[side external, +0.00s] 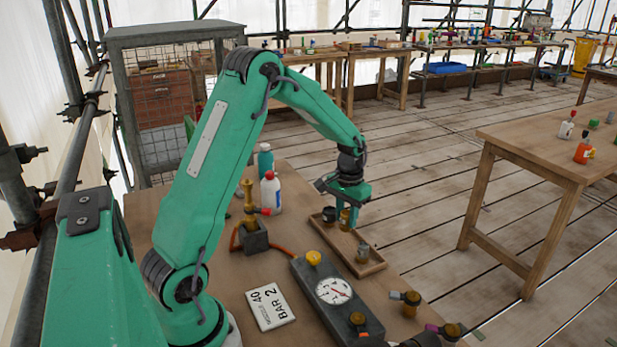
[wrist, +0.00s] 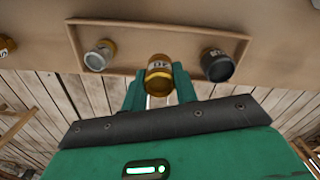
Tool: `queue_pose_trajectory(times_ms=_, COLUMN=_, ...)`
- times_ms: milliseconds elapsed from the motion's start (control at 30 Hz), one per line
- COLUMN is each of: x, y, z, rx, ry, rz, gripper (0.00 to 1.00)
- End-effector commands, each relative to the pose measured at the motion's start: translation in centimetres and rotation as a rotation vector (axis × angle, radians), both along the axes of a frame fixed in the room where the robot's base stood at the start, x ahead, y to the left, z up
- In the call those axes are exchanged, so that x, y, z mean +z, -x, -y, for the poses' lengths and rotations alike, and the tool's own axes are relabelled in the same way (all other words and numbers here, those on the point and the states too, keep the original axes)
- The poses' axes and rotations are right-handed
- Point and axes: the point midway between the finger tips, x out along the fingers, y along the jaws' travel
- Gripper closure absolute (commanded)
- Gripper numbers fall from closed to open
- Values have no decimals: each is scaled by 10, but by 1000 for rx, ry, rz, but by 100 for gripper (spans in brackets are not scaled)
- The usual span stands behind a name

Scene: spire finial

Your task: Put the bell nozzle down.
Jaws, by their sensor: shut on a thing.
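The bell nozzle (wrist: 159,72), a short brass piece with a pale label, is between the fingers of my gripper (wrist: 159,92). In the side view the nozzle (side external: 345,219) shows just under my gripper (side external: 346,205), over the wooden tray (side external: 347,272). The gripper is shut on it. It looks upright and lies over the middle of the tray (wrist: 120,21) in the wrist view. I cannot tell whether its base touches the tray floor. The fingers hide part of its sides.
A dark nozzle (wrist: 216,66) and a grey nozzle (wrist: 100,56) with brass stand in the tray at either side. On the bench are a gauge panel (side external: 335,291), a white "BAR 2" card (side external: 270,305), a brass fitting on a block (side external: 250,212) and bottles (side external: 271,193).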

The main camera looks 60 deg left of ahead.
Motion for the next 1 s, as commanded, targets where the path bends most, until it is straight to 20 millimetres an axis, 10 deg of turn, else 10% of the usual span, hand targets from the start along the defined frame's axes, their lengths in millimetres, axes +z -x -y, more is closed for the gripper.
queue_pose_trajectory(times_ms=867, x=-43, y=0, z=1, rx=0, ry=1, rz=-2, gripper=99)
queue_pose_trajectory(times_ms=900, x=-43, y=0, z=1, rx=0, ry=1, rz=-2, gripper=69)
queue_pose_trajectory(times_ms=1000, x=-43, y=0, z=1, rx=0, ry=1, rz=-2, gripper=50)
